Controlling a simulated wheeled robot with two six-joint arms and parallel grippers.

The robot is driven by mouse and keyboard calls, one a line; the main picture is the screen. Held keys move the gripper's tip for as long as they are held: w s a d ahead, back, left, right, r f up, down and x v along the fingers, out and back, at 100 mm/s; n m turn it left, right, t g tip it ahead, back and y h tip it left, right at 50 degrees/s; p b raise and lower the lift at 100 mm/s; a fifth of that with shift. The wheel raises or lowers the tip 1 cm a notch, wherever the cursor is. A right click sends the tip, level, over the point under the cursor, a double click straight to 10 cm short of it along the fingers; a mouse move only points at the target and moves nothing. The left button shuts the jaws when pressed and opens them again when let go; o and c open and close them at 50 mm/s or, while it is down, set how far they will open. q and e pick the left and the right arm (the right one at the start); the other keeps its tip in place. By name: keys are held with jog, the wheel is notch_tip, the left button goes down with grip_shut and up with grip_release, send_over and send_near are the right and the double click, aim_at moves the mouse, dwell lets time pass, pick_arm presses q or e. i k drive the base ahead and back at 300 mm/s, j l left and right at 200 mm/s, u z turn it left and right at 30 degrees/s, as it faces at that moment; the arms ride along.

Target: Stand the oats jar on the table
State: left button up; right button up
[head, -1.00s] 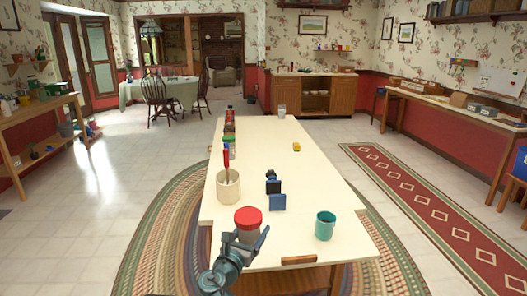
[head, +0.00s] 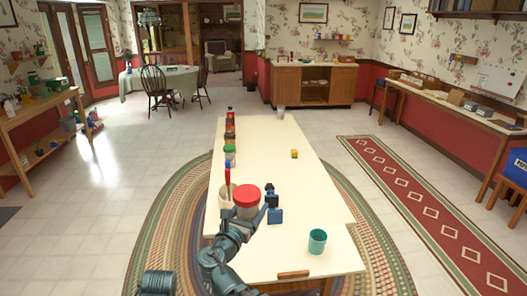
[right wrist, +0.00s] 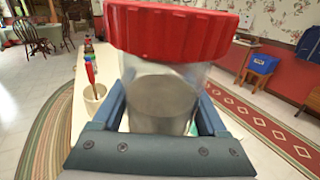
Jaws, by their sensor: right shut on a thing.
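The oats jar (head: 247,210), clear with a red screw lid (head: 246,194), is gripped by my right gripper (right wrist: 165,120). In the right wrist view its clear wall and greyish contents (right wrist: 163,100) sit between the two fingers, with the lid (right wrist: 170,32) above them. The jar is close to upright, over the near left part of the cream table (head: 265,255), just right of the cream crock. I cannot tell whether its base touches the table, because my arm hides it. My left gripper is not in view.
Several small containers (head: 230,150) line the left edge. A yellow block (head: 294,154) lies farther back. The middle is mostly clear.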

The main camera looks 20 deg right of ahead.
aim_at(310, 189)
jog(key=l+u, duration=0.15)
jog(key=l, duration=0.3)
jog(key=l+u, duration=0.1)
jog(key=l, duration=0.4)
jog(key=l+u, duration=0.15)
jog(key=l, duration=0.3)
jog(key=l+u, duration=0.15)
jog(key=l, duration=0.3)
jog(key=k+l+u, duration=0.15)
jog(key=l, duration=0.3)
jog(key=k+l+u, duration=0.1)
jog(key=l, duration=0.35)
jog(key=k+l+u, duration=0.15)
jog(key=l, duration=0.25)
jog(key=k+l+u, duration=0.15)
jog(key=l, duration=0.3)
jog(key=i, duration=0.05)
